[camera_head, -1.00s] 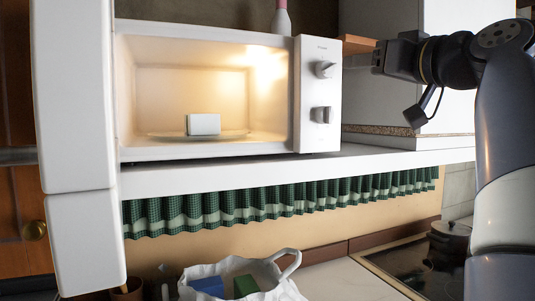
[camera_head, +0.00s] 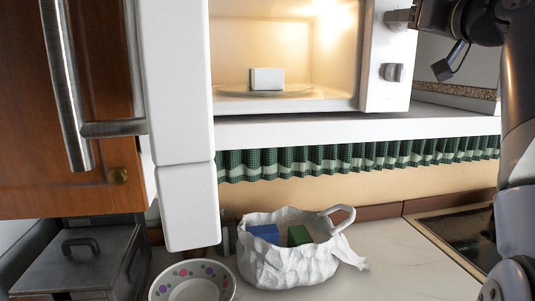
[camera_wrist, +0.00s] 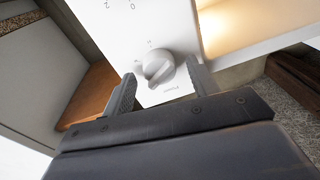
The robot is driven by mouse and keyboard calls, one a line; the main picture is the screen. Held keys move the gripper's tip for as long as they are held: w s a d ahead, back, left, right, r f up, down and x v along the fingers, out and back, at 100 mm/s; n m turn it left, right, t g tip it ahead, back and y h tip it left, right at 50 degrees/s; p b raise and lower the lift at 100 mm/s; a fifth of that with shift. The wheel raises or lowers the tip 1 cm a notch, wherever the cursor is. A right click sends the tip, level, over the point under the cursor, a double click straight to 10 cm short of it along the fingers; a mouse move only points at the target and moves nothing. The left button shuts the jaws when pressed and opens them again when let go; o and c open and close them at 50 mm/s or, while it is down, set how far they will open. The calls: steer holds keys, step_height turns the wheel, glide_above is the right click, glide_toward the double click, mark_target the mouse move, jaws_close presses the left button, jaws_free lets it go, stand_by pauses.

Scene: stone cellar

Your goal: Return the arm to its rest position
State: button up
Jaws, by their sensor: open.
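My gripper (camera_head: 416,17) is at the top right of the head view, beside the microwave's control panel. In the wrist view my gripper (camera_wrist: 161,72) has its two fingers apart with nothing held. The microwave's upper knob (camera_wrist: 158,66) shows in the gap between them, on the white panel; I cannot tell whether the fingers touch it. My dark arm runs down the right edge of the head view.
The lit microwave (camera_head: 385,105) stands open on a white shelf (camera_head: 300,128), with a white block (camera_head: 267,79) inside. Its open door (camera_head: 178,110) hangs left. Below are a white bag (camera_head: 285,265) with blocks, a bowl (camera_head: 165,290) and a dark hob (camera_head: 465,228).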

steer(key=b+v, duration=0.3)
steer(key=v, duration=0.7)
steer(key=w+a+m+h+p, duration=0.1)
steer(key=w+m+p, duration=0.3)
steer(key=m+p, duration=0.3)
steer(key=w+a+m+h+p, duration=0.1)
steer(key=w+m+p, duration=0.4)
steer(key=m, duration=1.2)
steer(key=r+h+p, duration=0.1)
steer(key=p, duration=0.2)
steer(key=shift+w+a, duration=0.3)
steer(key=shift+a, duration=0.05)
steer(key=shift+a+f, duration=0.1)
